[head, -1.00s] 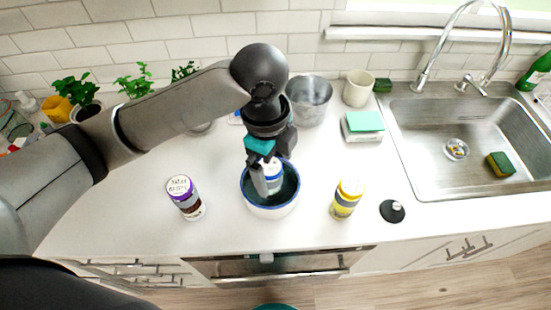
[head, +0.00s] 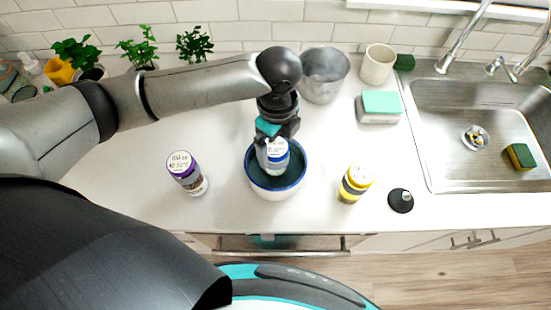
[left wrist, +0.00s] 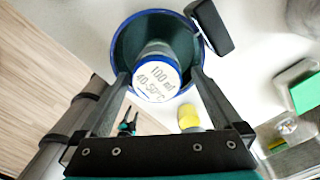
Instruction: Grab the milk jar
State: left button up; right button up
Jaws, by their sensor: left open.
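The milk jar, taken to be the white jar with a blue-edged lid (head: 277,158), stands in a blue-rimmed bowl (head: 274,192). In the left wrist view the jar's lid (left wrist: 156,79) reads "100 ml 40-50°C". My left gripper (head: 271,143) is over the bowl, pointing down. In the left wrist view my open fingers (left wrist: 158,76) lie on either side of the lid; I cannot tell whether they touch it. A small dark and teal shape (left wrist: 127,124) low in that view may be my right gripper, but it is too small to tell.
A black lid (head: 400,201) lies beyond. A grey metal pot (head: 324,75) and white cup (head: 378,64) stand behind, near the sink (head: 452,110). The counter's front edge is close.

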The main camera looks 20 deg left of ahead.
pick_arm(q)
jog(key=f, duration=0.5)
jog(key=shift+s+a, duration=0.1)
jog(key=shift+a, duration=0.1)
jog(key=shift+c, duration=0.2)
jog(key=c, duration=1.5)
grip_shut()
jog(key=shift+r, duration=0.1)
